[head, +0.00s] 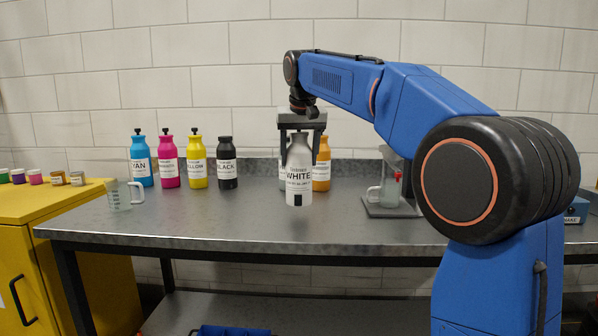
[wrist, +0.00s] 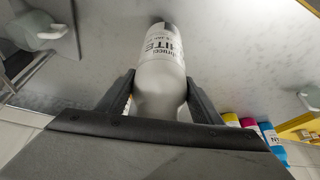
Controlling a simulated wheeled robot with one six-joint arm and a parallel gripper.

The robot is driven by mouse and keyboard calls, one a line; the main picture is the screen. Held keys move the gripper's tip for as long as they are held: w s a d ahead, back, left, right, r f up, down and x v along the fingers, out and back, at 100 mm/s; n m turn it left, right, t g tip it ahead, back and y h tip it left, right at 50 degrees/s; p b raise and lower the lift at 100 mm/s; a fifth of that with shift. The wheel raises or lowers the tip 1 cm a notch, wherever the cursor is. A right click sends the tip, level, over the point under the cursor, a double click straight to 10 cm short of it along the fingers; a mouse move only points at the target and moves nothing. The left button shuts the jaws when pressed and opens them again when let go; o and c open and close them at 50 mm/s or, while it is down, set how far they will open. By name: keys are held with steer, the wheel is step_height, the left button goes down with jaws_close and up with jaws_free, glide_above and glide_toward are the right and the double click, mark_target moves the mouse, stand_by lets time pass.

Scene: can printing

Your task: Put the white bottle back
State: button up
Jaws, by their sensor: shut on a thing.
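The white bottle (head: 299,180) is upright in the head view, its WHITE label facing the camera. My gripper (head: 300,150) comes down from above and is shut on its upper part, one finger on each side. The wrist view also shows the white bottle (wrist: 162,70) between the two fingers of my gripper (wrist: 160,85). The bottle is over the middle of the table (head: 250,215); I cannot tell whether its base touches the top. Cyan (head: 141,160), magenta (head: 168,162), yellow (head: 197,163) and black (head: 227,165) bottles stand in a row at the back left.
An orange bottle (head: 322,170) stands right behind the white one, partly hidden. A clear jug (head: 120,195) is at the left. A machine with a jug (head: 391,190) stands at the right. A yellow cabinet (head: 40,205) with small jars is far left. The front middle is clear.

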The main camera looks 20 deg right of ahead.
mark_target(301, 147)
steer(key=shift+f, duration=1.95)
steer(key=o, duration=1.9)
steer(key=shift+o, duration=0.2)
steer(key=v, duration=1.1)
steer(key=shift+s+r, duration=0.2)
steer(key=shift+r, duration=0.15)
steer(key=shift+s+r, duration=0.1)
steer(key=shift+r, duration=0.05)
